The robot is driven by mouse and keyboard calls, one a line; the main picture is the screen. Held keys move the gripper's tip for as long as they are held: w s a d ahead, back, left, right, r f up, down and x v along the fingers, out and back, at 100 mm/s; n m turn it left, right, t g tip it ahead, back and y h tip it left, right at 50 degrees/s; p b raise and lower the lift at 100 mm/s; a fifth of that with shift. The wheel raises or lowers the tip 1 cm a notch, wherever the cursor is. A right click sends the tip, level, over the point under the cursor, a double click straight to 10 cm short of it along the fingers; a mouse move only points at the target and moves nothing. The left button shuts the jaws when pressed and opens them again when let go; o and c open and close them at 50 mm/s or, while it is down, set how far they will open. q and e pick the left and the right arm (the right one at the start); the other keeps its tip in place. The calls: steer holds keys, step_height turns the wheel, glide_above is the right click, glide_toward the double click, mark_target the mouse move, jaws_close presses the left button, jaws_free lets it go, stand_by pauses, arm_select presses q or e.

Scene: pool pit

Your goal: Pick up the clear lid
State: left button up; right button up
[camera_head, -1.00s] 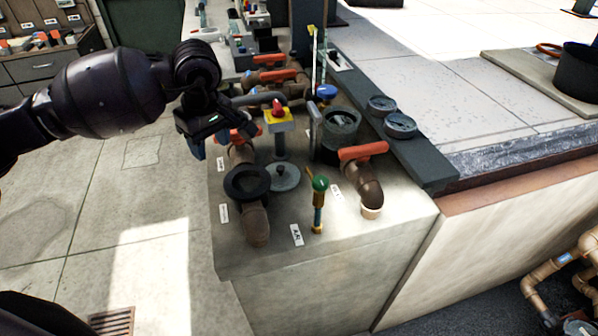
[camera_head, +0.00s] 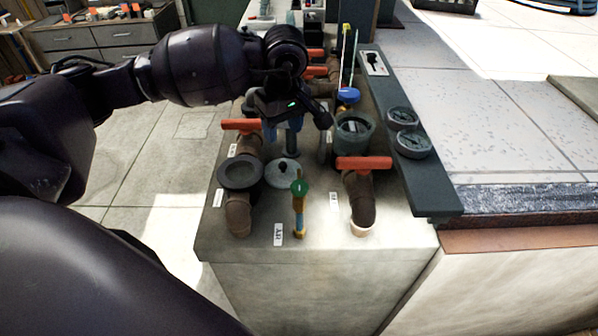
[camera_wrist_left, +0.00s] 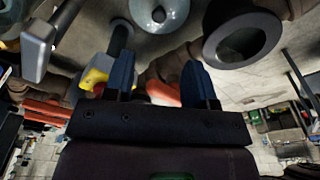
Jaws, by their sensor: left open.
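The clear lid (camera_head: 283,173) is a pale round disc with a small dark knob, lying on the concrete ledge just right of a black ring-topped pipe. It also shows at the top edge of the left wrist view (camera_wrist_left: 160,14), partly cut off. My left gripper (camera_head: 283,132) is above and behind the lid in the head view, apart from it. In the left wrist view its two blue fingers (camera_wrist_left: 158,60) are spread with no object held between them. My right gripper is not in view.
The black ring-topped pipe (camera_head: 240,173), a green-topped valve (camera_head: 299,188), a red-handled pipe valve (camera_head: 363,164) and a grey canister (camera_head: 353,132) crowd around the lid. A yellow block (camera_wrist_left: 97,74) is close beside the fingers. The ledge's front edge is clear.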

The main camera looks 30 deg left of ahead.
mark_target(283, 164)
arm_select(q)
steer(key=shift+w+d+f, duration=0.15)
steer(key=shift+d+f, duration=0.1)
steer(key=shift+w+a+f, duration=0.1)
steer(key=shift+a+f, duration=0.1)
steer(key=shift+f, duration=1.5)
steer(key=shift+s+a+f, duration=0.1)
steer(key=shift+a+f, duration=0.1)
steer(key=shift+f, duration=1.55)
steer(key=shift+w+a+f, duration=0.1)
steer(key=shift+a+f, duration=0.1)
steer(key=shift+f, duration=1.5)
steer(key=shift+c, duration=0.3)
